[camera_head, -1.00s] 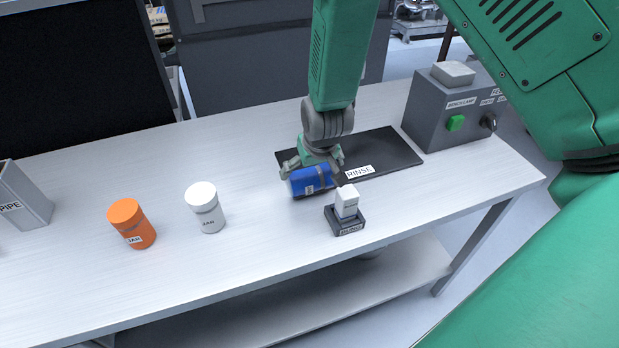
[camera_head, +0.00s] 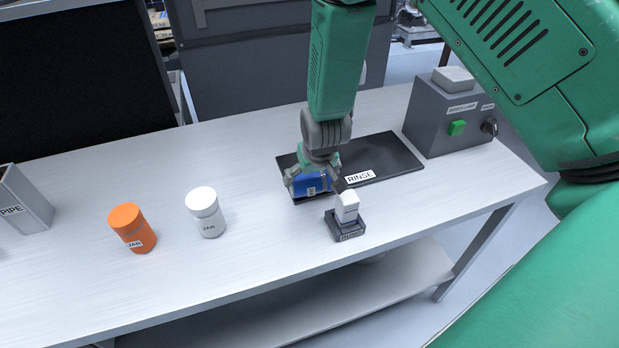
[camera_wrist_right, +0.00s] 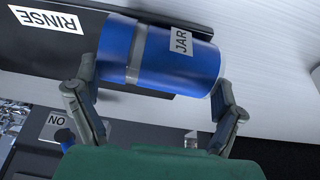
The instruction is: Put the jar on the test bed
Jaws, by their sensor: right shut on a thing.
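My right gripper (camera_head: 314,176) is shut on a blue jar (camera_head: 312,187). The jar lies on its side between the fingers, at the left end of a dark mat labelled RINSE (camera_head: 395,152). In the right wrist view the blue jar (camera_wrist_right: 170,55) spans the two fingers (camera_wrist_right: 153,92), its JAR label showing and the mat (camera_wrist_right: 30,50) beyond it. I cannot tell whether the jar touches the mat. An orange jar (camera_head: 132,228) and a white jar (camera_head: 206,212) stand upright on the bench to the left. Nothing I can read is labelled test bed. My left gripper is out of view.
A white block in a small dark labelled base (camera_head: 346,228) stands just in front of the gripper. A grey box with a green button (camera_head: 440,135) is at the right. A PIPE holder (camera_head: 25,205) is at the far left. Bare bench (camera_head: 250,250) lies between.

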